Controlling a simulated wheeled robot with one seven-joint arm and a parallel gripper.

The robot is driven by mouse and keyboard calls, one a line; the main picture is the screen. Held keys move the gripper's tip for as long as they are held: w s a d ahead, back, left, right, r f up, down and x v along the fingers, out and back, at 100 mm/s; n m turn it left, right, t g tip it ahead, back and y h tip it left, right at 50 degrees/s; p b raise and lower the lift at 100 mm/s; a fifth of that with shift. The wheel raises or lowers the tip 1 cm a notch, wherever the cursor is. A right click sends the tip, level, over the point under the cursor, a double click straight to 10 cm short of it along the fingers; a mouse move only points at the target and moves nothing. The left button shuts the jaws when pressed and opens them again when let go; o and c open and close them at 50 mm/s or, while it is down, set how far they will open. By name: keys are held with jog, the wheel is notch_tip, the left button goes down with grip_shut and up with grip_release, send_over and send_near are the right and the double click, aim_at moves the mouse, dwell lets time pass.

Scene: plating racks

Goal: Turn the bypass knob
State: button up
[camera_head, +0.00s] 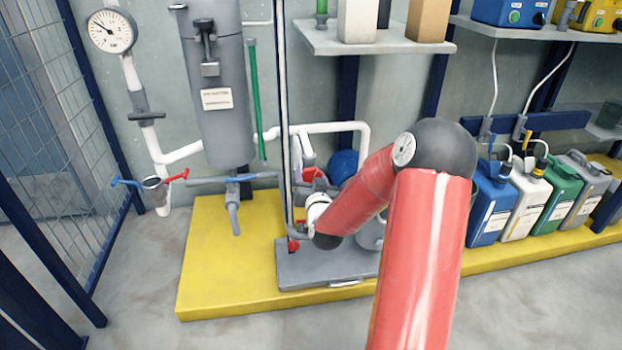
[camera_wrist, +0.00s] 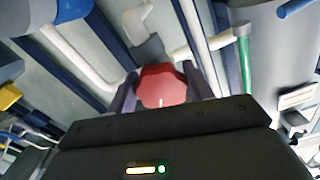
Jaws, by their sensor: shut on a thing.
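The bypass knob looks to be the red lobed knob (camera_wrist: 162,87) in the wrist view, with a small white mark on its face. My gripper (camera_wrist: 160,92) has one dark finger on each side of it and is shut on it. In the head view a red part (camera_head: 311,174) shows beside the white pipe, behind my arm.
Blue and red valve handles (camera_head: 176,174) stand left of my arm. A grey tank (camera_head: 218,130) hangs on the wall. A yellow platform (camera_head: 215,285) carries a grey base plate (camera_head: 310,272). Several jerrycans, one of them blue (camera_head: 488,212), stand at the right. White pipes surround the knob.

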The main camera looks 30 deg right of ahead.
dwell(0.3)
jog(key=o, duration=1)
jog(key=shift+v, duration=3.95)
